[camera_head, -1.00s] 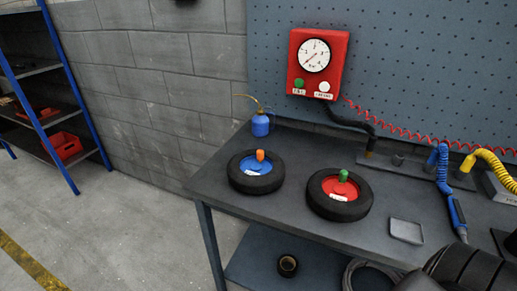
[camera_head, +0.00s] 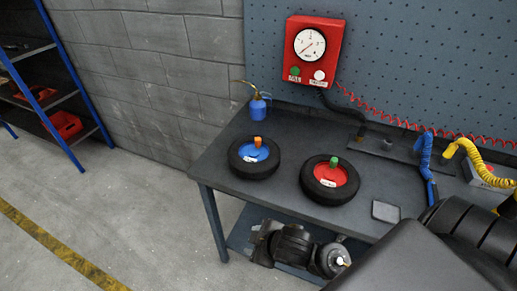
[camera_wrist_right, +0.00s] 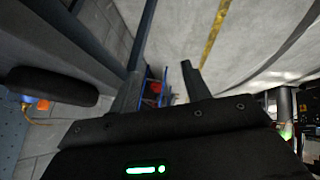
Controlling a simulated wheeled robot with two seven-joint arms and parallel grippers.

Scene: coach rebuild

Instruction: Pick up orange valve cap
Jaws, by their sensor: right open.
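The orange valve cap (camera_head: 257,142) stands upright on the blue hub of the left wheel (camera_head: 254,171), which lies flat on the workbench. In the right wrist view the orange cap (camera_wrist_right: 43,104) shows at the left, beside the dark tyre (camera_wrist_right: 50,86). My right gripper (camera_wrist_right: 160,84) is open and empty, its two fingers apart over a view of the floor and the far shelf. In the head view my dark right wrist and gripper (camera_head: 262,242) are in front of the bench's front edge, apart from the cap. My left gripper is not in view.
A second wheel (camera_head: 318,190) with a red hub and a green cap (camera_head: 334,162) lies to the right. A blue oil can (camera_head: 259,107) stands behind the left wheel. A small grey tray (camera_head: 386,211) is at right. The bench edge (camera_head: 260,203) lies between my gripper and the wheels.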

